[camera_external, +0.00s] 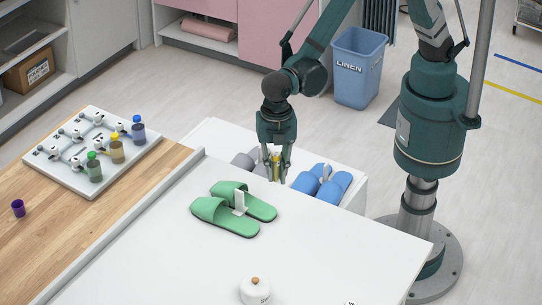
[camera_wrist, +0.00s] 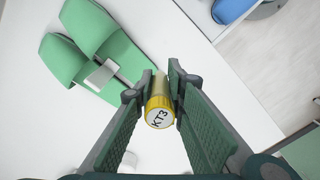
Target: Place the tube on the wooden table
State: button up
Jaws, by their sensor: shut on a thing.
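A tube with a yellow cap marked KT3 (camera_wrist: 158,111) is between the fingers of my gripper (camera_wrist: 160,95) in the wrist view. A bit of its yellow (camera_external: 276,160) also shows between the fingers in the external view. My gripper (camera_external: 275,176) is shut on the tube, pointing down over the white surface near the slippers. The wooden table (camera_external: 75,235) is at the left in the external view, apart from my gripper.
A white board (camera_external: 62,181) with several small bottles stands at the back of the wooden table. A purple cup (camera_external: 18,208) stands near its left edge. Green slippers (camera_external: 225,216), blue slippers (camera_external: 335,188) and a white jar (camera_external: 255,290) are on white surfaces. A raised white edge (camera_external: 120,222) borders the wood.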

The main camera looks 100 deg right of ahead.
jog(key=shift+m, duration=0.4)
jog(key=w+d, duration=0.2)
jog(key=w, duration=0.1)
jog(key=w+d, duration=0.2)
jog(key=w, duration=0.2)
jog(key=w+d, duration=0.2)
jog(key=w, duration=0.1)
jog(key=shift+w+d, duration=0.35)
jog(key=shift+w, duration=0.05)
jog(key=w+d, duration=0.8)
jog(key=w, duration=0.1)
jog(key=m, duration=0.2)
send_over(163, 156)
jog(key=shift+f, duration=0.15)
jog(key=shift+f+b, duration=0.3)
jog(key=shift+f, duration=2.7)
jog(key=shift+f, duration=1.9)
jog(key=shift+f, duration=0.15)
